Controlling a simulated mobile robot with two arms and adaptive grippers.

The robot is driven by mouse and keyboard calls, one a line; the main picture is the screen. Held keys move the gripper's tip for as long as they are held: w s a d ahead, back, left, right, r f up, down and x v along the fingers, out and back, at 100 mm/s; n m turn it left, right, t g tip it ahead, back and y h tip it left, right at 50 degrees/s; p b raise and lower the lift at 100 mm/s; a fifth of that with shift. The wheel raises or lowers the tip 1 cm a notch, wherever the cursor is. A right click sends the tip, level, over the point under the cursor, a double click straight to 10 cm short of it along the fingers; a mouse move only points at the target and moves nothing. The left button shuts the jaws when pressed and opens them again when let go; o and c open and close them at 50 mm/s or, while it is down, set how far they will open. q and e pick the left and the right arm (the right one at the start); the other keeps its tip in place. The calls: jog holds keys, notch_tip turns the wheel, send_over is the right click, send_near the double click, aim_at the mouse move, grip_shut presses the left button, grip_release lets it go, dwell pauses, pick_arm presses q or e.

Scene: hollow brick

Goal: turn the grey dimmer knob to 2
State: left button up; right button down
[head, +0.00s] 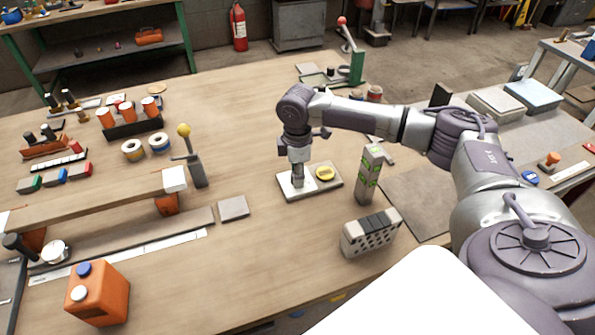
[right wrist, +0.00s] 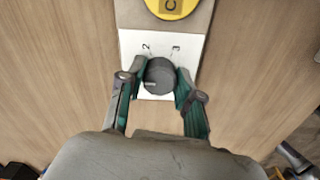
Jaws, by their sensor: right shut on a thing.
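The grey dimmer knob (right wrist: 159,76) sits on a white plate (right wrist: 127,50) marked with a 2 and a 3 above the knob. A light line on the knob's face lies at its left side, away from the 2. My right gripper (right wrist: 161,72) is shut on the knob, with one green-sided finger on each side. In the head view my right gripper (head: 297,182) points straight down at the plate's left part and mostly hides the knob. Any other marks on the plate are hidden or too small to read. My left gripper is not in view.
A yellow disc (head: 325,173) is on the same board, right of my gripper. A green-marked grey post (head: 368,178) and a block with holes (head: 371,233) stand to the right. A yellow-balled lever (head: 190,155) and a flat grey tile (head: 233,208) are to the left.

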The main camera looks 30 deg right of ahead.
jog(key=m+p, duration=0.3)
jog(key=p, duration=0.1)
jog(key=m+p, duration=0.2)
jog(key=p, duration=0.3)
jog(key=m+p, duration=0.3)
jog(key=p, duration=0.1)
jog(key=shift+s+a+r+m, duration=0.1)
jog(key=shift+r+m, duration=0.15)
jog(key=shift+m, duration=0.05)
jog(key=shift+f+m+p, duration=0.2)
jog(key=shift+m+p, duration=1.2)
jog(key=shift+p, duration=0.2)
jog(key=c, duration=0.8)
grip_release()
jog(key=shift+o, duration=0.2)
notch_tip(320, 180, up, 12)
